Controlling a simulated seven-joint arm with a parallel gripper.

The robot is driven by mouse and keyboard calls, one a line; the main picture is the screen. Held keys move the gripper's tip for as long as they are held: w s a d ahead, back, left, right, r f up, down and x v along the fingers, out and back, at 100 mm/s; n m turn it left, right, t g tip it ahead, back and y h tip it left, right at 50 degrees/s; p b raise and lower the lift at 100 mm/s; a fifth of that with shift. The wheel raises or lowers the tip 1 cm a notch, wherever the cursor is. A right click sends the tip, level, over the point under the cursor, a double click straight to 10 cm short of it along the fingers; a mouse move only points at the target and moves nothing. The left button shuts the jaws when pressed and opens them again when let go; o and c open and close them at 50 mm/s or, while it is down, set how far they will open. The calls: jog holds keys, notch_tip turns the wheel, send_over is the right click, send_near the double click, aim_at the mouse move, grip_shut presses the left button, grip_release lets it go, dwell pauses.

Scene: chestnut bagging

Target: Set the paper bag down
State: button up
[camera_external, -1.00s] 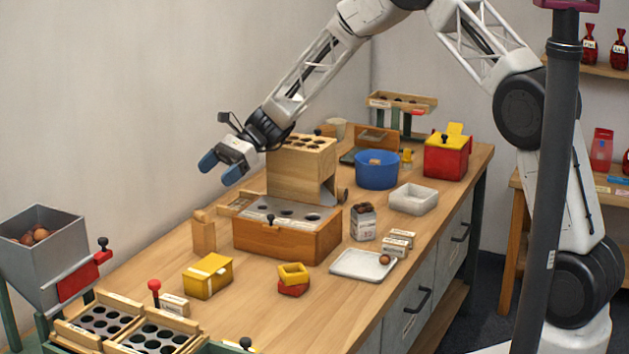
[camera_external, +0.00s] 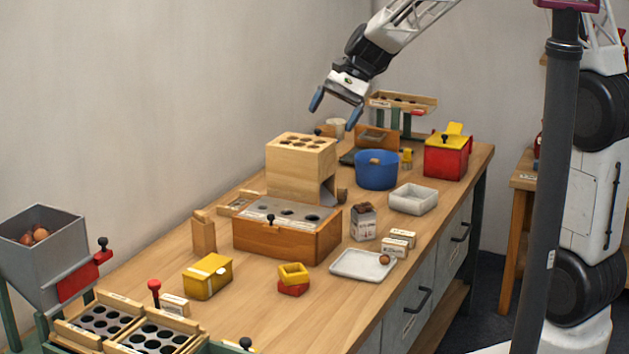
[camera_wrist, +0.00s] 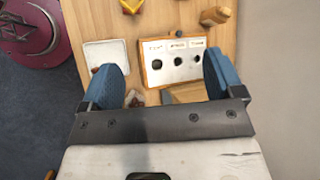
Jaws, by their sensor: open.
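The paper bag (camera_external: 363,225), pale with printing and brown chestnuts showing at its top, stands upright on the wooden table, right of the wooden box with holes (camera_external: 287,243). In the wrist view a small brown patch by the left finger may be the bag's top, mostly hidden. My gripper (camera_external: 335,108) is open and empty, high above the back of the table, its two blue fingers pointing down and well apart from the bag. In the wrist view my gripper (camera_wrist: 163,75) shows its fingers spread wide with nothing between them.
A white tray (camera_external: 345,267) with one chestnut and small labelled boxes (camera_external: 398,242) lie near the bag. A blue pot (camera_external: 377,172), white bin (camera_external: 413,199) and red box (camera_external: 446,160) stand behind. The front middle table is partly clear.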

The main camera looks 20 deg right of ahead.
jog(key=s+d+r+n+t+h, duration=0.2)
jog(key=s+d+n+h, duration=0.1)
jog(key=s+d, duration=1.1)
jog(key=s+d+r+n+t+h, duration=0.2)
jog(key=s+d+n+t+h, duration=0.1)
jog(key=s+d, duration=1.1)
jog(key=s+n+h, duration=0.1)
jog(key=s, duration=0.2)
jog(key=shift+s+r+h, duration=0.15)
jog(key=shift+h, duration=0.15)
